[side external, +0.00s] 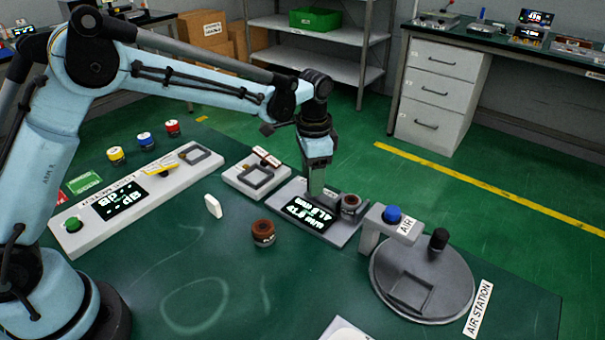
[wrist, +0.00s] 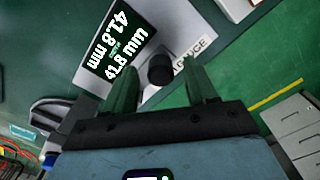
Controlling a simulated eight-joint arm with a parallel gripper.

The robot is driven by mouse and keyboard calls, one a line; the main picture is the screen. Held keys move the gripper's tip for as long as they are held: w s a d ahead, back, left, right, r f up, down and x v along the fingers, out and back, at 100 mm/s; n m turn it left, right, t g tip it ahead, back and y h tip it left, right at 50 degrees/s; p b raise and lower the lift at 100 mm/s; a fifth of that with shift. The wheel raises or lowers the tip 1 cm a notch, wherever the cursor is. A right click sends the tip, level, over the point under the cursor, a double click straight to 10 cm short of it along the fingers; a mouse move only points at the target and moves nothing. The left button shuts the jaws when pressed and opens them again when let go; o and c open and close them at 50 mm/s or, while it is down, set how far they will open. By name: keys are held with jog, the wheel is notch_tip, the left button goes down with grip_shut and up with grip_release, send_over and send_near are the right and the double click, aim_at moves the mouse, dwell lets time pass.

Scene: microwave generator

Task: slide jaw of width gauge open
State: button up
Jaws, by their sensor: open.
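The width gauge (side external: 340,238) is a grey plate with a lit display (side external: 309,213). In the wrist view the display (wrist: 116,45) reads 41.8 mm. A brown-topped round part (side external: 350,204) sits at the gauge's right end in the side view. My gripper (side external: 316,195) points down over the gauge, behind the display. In the wrist view my gripper (wrist: 160,67) is open, with a black knob (wrist: 160,70) between its two green fingers. I cannot tell whether the fingers touch the knob. The sliding jaw is not clearly visible.
The air station (side external: 440,300) with its blue-buttoned arm (side external: 392,214) stands close on the right. A square-framed fixture (side external: 232,178) and the load meter (side external: 75,243) lie left. The table's front middle is clear.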

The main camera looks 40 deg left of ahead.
jog(key=shift+f, duration=1.05)
grip_shut()
